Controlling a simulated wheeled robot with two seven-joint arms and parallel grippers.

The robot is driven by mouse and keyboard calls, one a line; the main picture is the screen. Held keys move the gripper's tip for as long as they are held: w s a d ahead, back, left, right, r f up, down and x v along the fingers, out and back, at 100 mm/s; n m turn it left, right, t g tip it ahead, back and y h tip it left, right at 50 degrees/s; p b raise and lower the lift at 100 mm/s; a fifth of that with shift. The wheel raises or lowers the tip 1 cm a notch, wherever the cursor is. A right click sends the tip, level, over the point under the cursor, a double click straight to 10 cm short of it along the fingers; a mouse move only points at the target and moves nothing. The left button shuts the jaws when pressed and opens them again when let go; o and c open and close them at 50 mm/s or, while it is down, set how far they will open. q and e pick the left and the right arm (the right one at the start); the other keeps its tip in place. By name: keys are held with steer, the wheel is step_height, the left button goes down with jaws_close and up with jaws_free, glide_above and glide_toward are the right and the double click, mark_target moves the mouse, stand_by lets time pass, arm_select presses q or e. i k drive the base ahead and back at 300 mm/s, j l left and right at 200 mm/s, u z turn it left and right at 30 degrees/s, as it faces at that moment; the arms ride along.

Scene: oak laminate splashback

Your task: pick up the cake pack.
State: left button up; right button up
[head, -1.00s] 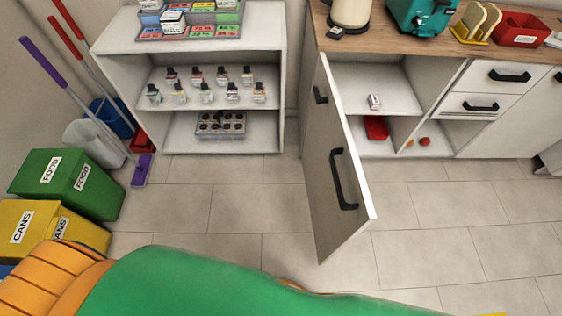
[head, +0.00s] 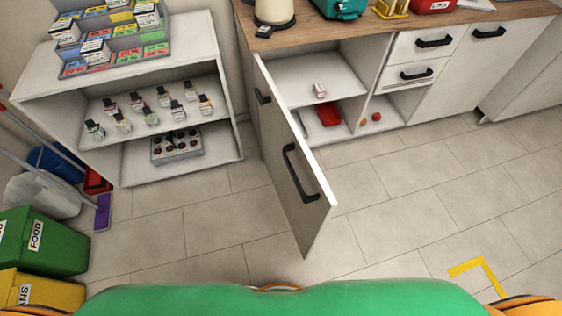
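A clear pack of several small dark round cakes, which looks like the cake pack (head: 177,146), sits on the bottom shelf of the white open shelf unit (head: 228,140) at the left. It lies near the shelf's front, below the shelf of small bottles. Nothing touches it from my side. Neither of my grippers shows in the head view.
A cabinet door (head: 290,165) stands open into the room, right of the shelf unit. The open cabinet holds a small pinkish box (head: 319,90) and a red container (head: 328,113). A green bin (head: 45,243) stands at the left. The tiled floor (head: 190,222) before the shelf is clear.

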mark_target(318, 90)
steer(key=k+l+z, duration=0.1)
steer(key=l, duration=0.65)
steer(key=i+l+z, duration=0.3)
steer(key=i+l, duration=0.65)
steer(key=l, duration=0.1)
